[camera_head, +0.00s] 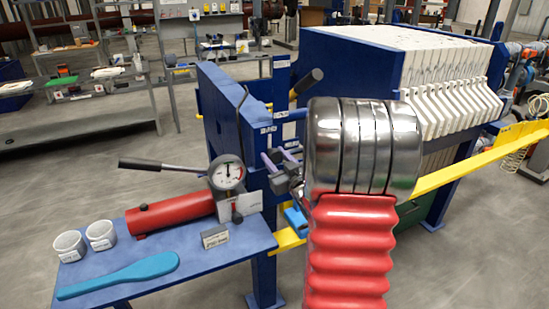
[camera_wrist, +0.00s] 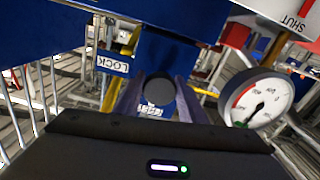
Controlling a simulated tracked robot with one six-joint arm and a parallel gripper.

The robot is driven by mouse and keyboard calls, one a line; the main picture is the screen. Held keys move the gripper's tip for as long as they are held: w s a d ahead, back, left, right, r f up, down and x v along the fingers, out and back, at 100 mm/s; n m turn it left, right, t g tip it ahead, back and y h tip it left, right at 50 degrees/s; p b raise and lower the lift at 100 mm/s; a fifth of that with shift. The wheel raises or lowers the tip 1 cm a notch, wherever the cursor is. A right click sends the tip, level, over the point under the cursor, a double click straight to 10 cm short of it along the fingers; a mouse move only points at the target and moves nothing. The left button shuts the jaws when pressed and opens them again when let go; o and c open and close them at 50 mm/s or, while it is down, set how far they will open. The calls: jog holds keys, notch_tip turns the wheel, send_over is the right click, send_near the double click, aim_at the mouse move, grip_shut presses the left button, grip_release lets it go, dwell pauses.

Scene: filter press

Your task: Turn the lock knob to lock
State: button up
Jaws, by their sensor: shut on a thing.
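The lock knob (camera_wrist: 159,90) is a round dark knob on a blue face of the press, in the middle of the wrist view. A white LOCK label (camera_wrist: 112,65) is to its upper left. My gripper (camera_wrist: 160,101) has one finger on each side of the knob and is shut on it. In the head view my gripper (camera_head: 280,160) is at the blue press frame (camera_head: 235,120), left of my silver and red arm. The knob cannot be made out there. Any mark showing the knob's angle is too dark to read.
A pressure gauge (camera_head: 228,173) stands beside a red pump cylinder (camera_head: 172,215) with a lever on a blue table (camera_head: 200,255). Two white cups and a blue scraper (camera_head: 120,277) lie there. A SHUT label (camera_wrist: 294,22) shows near the gauge. A yellow rail (camera_head: 460,172) is at right.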

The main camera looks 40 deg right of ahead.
jog(key=shift+m, duration=0.4)
jog(key=m, duration=0.3)
jog(key=shift+a, duration=0.1)
jog(key=m, duration=0.9)
jog(key=shift+m, duration=2.6)
jog(key=o, duration=0.8)
jog(key=shift+o, duration=1.3)
